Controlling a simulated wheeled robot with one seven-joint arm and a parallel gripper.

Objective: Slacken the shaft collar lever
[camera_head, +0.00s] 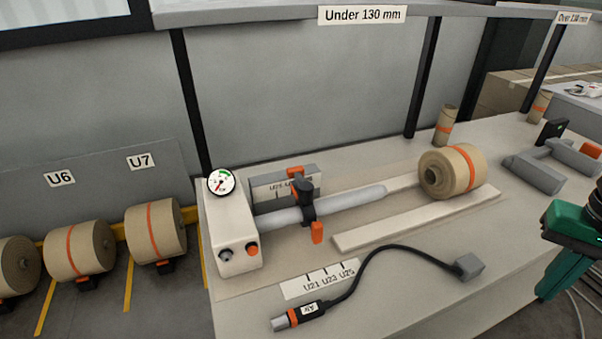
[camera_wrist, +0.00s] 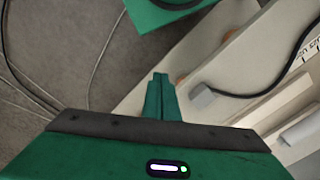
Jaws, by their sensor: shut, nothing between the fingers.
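The shaft collar (camera_head: 306,208) is a black ring clamped around the pale grey shaft (camera_head: 350,204). Its orange lever (camera_head: 317,233) hangs down at the near side of the shaft. A black knob and another orange piece (camera_head: 295,172) show at the collar's top. My gripper (camera_wrist: 160,78) has its green fingers together and empty in the wrist view. Green parts of my arm are at the right edge of the head view, well away from the collar. The collar is not seen in the wrist view.
A white block with a gauge (camera_head: 221,182) holds the shaft's left end. A kraft roll (camera_head: 462,172) is at its right. An air hose (camera_head: 378,255) lies across the near bench. A pale strip (camera_head: 400,225) lies beside the shaft. Rolls U6 and U7 stand left.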

